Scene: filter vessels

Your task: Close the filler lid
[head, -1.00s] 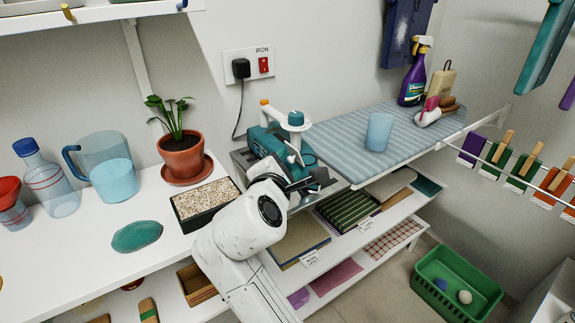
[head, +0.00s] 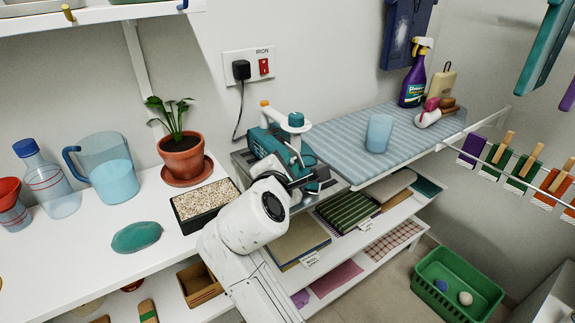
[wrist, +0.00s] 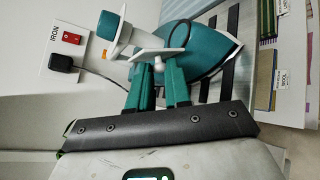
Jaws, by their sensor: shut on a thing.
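The teal iron (head: 306,156) stands on the rest at the left end of the ironing board. In the wrist view its teal body (wrist: 203,50) lies just beyond my fingers. A white flap (wrist: 152,54), which looks like the filler lid, sticks out from the iron beside a white post with a teal top. My gripper (wrist: 161,70) has its two teal fingers shut on a small white part at this flap. In the head view my own wrist and dark gripper body hide the fingertips and most of the lid.
A blue tumbler (head: 379,132) and a purple spray bottle (head: 413,80) stand on the striped board (head: 335,136). A tray of pale granules (head: 205,203) and a potted plant (head: 182,158) are left of my arm. A black plug and cord (head: 241,69) hang behind.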

